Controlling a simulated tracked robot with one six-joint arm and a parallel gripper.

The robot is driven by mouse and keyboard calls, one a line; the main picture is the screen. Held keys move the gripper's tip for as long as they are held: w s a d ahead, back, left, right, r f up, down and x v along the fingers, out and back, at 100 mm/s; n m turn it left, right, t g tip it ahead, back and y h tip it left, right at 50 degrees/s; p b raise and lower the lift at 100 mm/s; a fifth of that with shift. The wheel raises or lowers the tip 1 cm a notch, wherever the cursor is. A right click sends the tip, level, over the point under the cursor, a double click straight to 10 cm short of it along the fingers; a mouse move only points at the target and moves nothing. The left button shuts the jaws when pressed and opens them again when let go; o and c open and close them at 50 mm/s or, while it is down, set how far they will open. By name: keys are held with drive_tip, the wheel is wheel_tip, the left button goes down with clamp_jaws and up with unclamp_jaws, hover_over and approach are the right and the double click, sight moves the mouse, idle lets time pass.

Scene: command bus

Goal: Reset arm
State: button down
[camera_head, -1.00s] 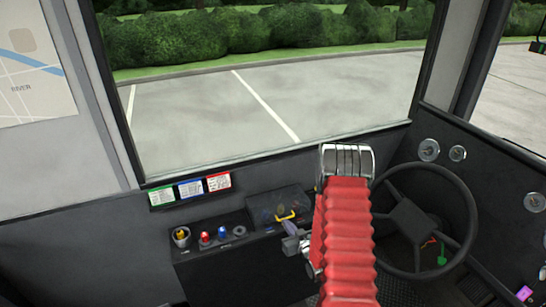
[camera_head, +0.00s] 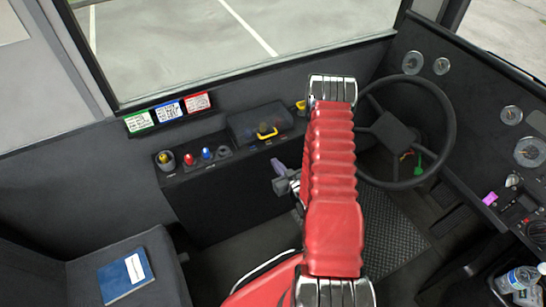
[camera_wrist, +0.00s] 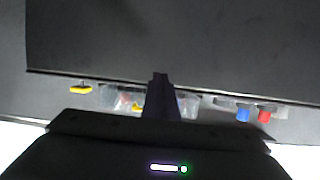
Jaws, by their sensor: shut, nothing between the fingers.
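My red, ribbed arm rises through the middle of the head view and partly covers the dash. My gripper (camera_head: 279,172) shows beside it as small grey-purple parts, in front of the dark console. In the wrist view my gripper (camera_wrist: 160,78) is a dark, narrow shape with its fingers together and nothing between them. It points at the console, apart from the knobs as far as I can tell.
The console holds a clear-lidded box with a yellow handle (camera_head: 266,132), a red knob (camera_head: 189,159) and a blue knob (camera_head: 206,154). A steering wheel (camera_head: 446,130) stands right of my arm. A blue book (camera_head: 124,276) lies on the seat at left. A bottle (camera_head: 519,279) is at lower right.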

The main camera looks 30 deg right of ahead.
drive_tip(key=shift+s+d+f, duration=0.1)
drive_tip(key=shift+s+f, duration=0.1)
drive_tip(key=shift+s, duration=0.2)
idle(0.3)
